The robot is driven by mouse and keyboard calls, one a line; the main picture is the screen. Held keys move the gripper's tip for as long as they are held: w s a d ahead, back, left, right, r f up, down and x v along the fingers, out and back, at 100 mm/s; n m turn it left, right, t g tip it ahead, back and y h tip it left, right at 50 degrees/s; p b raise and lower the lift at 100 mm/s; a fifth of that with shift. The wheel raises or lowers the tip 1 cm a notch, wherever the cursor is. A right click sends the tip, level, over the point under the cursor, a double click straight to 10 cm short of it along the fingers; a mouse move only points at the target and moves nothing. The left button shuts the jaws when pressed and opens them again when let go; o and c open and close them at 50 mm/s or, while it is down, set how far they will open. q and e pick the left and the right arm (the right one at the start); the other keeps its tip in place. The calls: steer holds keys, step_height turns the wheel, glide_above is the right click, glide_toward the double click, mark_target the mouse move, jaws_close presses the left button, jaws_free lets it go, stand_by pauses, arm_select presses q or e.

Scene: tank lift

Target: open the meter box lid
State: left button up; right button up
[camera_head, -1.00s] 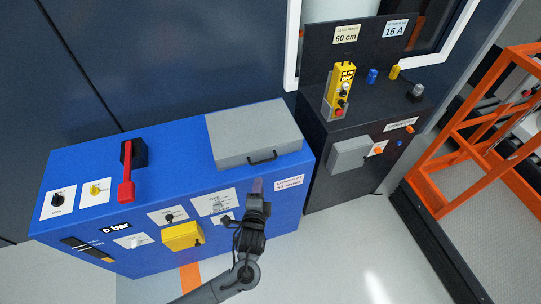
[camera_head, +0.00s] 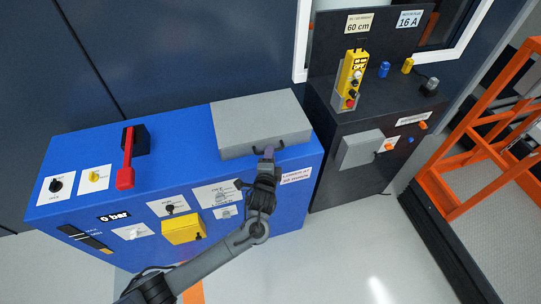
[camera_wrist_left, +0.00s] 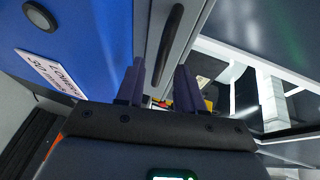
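The meter box is a grey box with a grey lid (camera_head: 258,118) on top of the blue cabinet, and the lid is down. Its dark bar handle (camera_head: 281,146) is on the front face, partly hidden by my gripper in the head view. My left gripper (camera_head: 267,153) is in front of the handle. In the left wrist view, the two purple fingers of my left gripper (camera_wrist_left: 159,82) are apart, with the handle (camera_wrist_left: 168,45) ahead of the gap between them. I cannot tell whether they touch it. My right gripper is not in view.
The blue cabinet (camera_head: 85,150) carries a red lever (camera_head: 126,165), knobs and a yellow box (camera_head: 183,229). To the right stands a dark console (camera_head: 325,180) with a yellow pendant (camera_head: 352,78). An orange frame (camera_head: 450,196) stands at the far right. The floor in front is clear.

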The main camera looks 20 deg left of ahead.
arm_select(q)
steer(key=shift+x, duration=0.85)
jaws_close()
